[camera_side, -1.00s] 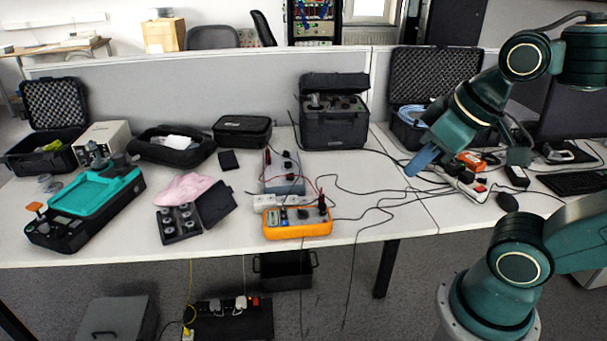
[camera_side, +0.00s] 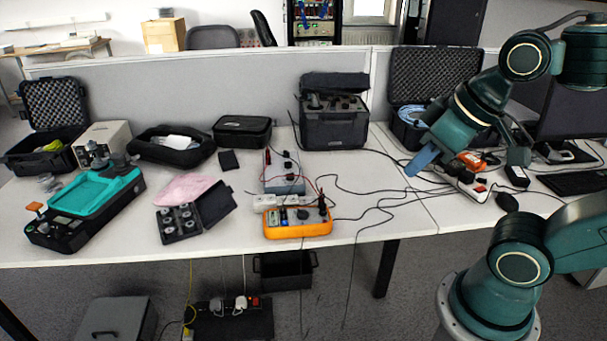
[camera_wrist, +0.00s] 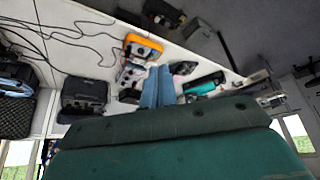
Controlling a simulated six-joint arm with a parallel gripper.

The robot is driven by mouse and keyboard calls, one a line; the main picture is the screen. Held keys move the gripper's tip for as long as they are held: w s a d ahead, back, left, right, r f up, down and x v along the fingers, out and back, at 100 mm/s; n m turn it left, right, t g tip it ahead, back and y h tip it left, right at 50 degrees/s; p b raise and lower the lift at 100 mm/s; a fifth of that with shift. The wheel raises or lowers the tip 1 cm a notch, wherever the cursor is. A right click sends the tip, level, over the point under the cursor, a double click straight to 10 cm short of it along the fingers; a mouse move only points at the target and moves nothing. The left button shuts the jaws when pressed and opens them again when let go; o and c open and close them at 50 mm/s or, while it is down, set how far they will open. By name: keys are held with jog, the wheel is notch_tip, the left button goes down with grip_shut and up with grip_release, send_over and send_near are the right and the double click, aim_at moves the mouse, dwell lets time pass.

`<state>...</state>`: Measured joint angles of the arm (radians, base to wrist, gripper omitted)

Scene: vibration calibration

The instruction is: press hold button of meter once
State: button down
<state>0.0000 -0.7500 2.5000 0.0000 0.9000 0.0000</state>
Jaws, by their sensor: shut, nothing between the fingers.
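The meter (camera_side: 298,222) is an orange-cased multimeter lying near the front edge of the white table in the side view. Its dark dial and plugged leads show on its face. The hold button is too small to make out. The meter also shows in the wrist view (camera_wrist: 143,47), beyond the fingers. My gripper (camera_side: 416,168) has blue fingers and hangs above the right part of the table, well to the right of the meter and apart from it. Its fingers also show in the wrist view (camera_wrist: 157,80), side by side, shut and empty.
A grey device with leads (camera_side: 284,172) stands behind the meter. Loose black cables (camera_side: 372,190) lie between the meter and my gripper. A black weight case (camera_side: 182,222) and a teal-topped device (camera_side: 90,200) are on the left. A black case (camera_side: 334,120) stands at the back.

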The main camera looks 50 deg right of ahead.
jog(key=shift+w, duration=0.15)
jog(key=w+d+f+n+t, duration=0.1)
jog(key=w+f+n, duration=0.15)
jog(key=w, duration=0.85)
jog(key=w+d+f+n+t, duration=0.15)
jog(key=w+f, duration=0.25)
jog(key=w, duration=0.7)
jog(key=w+d+f+n, duration=0.2)
jog(key=w+f, duration=0.3)
jog(key=f, duration=0.3)
jog(key=w+d+f+n+t, duration=0.1)
jog(key=w+d+f+n, duration=0.1)
jog(key=w+f, duration=0.4)
jog(key=shift+f, duration=1.35)
send_near(278, 220)
jog(key=shift+w+r+x, duration=0.15)
jog(key=shift+x, duration=0.75)
jog(key=shift+w+r+x, duration=0.1)
jog(key=shift+x, duration=0.8)
jog(key=shift+a+f, duration=0.15)
jog(key=shift+f, duration=0.4)
